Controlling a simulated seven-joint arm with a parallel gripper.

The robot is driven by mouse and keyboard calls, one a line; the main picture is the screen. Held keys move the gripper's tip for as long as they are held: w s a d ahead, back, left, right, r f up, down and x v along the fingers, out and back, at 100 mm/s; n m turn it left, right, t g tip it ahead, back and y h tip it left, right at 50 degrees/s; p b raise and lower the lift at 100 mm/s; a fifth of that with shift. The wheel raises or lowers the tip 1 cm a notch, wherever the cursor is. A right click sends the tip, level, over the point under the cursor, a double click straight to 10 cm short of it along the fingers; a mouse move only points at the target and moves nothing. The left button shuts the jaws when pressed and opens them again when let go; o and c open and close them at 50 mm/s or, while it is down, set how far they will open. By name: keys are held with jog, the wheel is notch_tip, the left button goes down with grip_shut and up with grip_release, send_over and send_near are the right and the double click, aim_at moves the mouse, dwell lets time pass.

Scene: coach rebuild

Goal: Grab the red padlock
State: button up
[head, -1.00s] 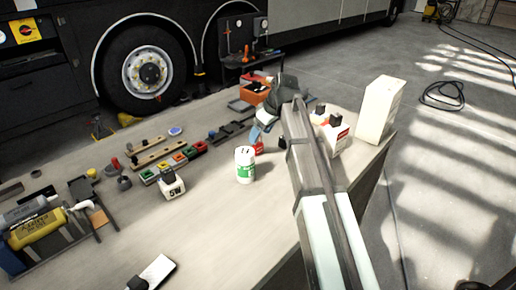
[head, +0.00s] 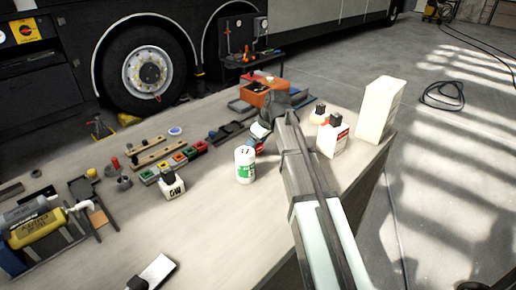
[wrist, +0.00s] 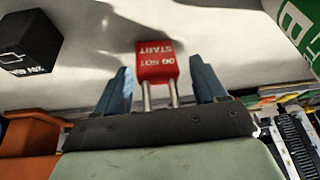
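The red padlock (wrist: 156,62), lettered "DO NOT START", shows in the wrist view with its metal shackle toward my gripper (wrist: 160,68). The two blue fingers are apart, one on each side of the padlock, with gaps showing between them and its body. In the head view my gripper (head: 259,132) is low over the bench, behind the white bottle with a green label (head: 245,166). A small red part of the padlock (head: 259,148) shows below the fingers; the rest is hidden.
The green-labelled bottle also shows in the wrist view (wrist: 300,28), close on the right. A dark block (wrist: 28,45) is at left there. White containers (head: 332,138) stand right of my arm, and an orange bin (head: 265,94) is behind. The bench front (head: 215,225) is mostly clear.

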jog(key=c, duration=1)
jog(key=shift+r, duration=0.1)
